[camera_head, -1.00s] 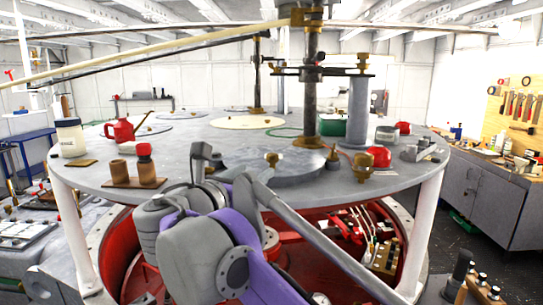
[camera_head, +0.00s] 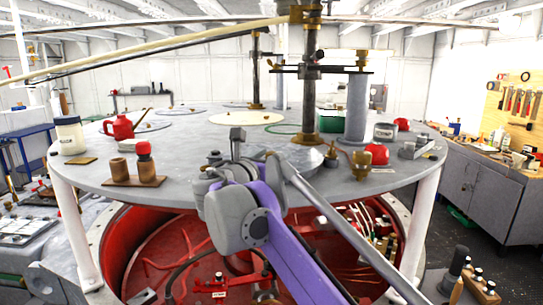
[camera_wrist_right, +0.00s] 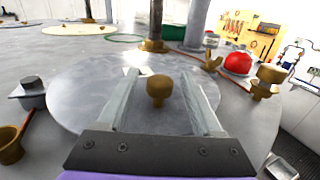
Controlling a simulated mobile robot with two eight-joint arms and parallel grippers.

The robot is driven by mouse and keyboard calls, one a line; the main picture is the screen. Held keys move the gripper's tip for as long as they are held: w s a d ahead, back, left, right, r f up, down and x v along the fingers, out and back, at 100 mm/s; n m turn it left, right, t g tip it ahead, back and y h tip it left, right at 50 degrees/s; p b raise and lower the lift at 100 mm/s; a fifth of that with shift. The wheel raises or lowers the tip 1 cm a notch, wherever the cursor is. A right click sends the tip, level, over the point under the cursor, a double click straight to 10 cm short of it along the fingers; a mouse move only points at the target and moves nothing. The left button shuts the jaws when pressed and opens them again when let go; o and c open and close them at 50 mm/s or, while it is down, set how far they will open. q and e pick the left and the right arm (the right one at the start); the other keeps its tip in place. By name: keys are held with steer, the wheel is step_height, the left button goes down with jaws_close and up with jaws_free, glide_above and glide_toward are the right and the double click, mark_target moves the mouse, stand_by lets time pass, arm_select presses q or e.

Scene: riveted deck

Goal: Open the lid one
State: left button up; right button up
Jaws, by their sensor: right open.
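The lid is a round grey disc (camera_wrist_right: 85,95) with a brass knob (camera_wrist_right: 157,90) standing up from it. In the head view the lid (camera_head: 305,158) lies flat on the round deck, partly hidden by my right arm. My right gripper (camera_wrist_right: 159,74) is open, with one finger on each side of the knob and visible gaps between them. In the head view my own arm hides the fingertips. My left gripper is not in view.
A post (camera_head: 309,90) and a grey cylinder (camera_head: 356,110) stand behind the lid. A red pot (camera_head: 377,153) and brass fittings (camera_head: 361,164) are to its right.

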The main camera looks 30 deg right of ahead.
jaws_close()
stand_by(1.4)
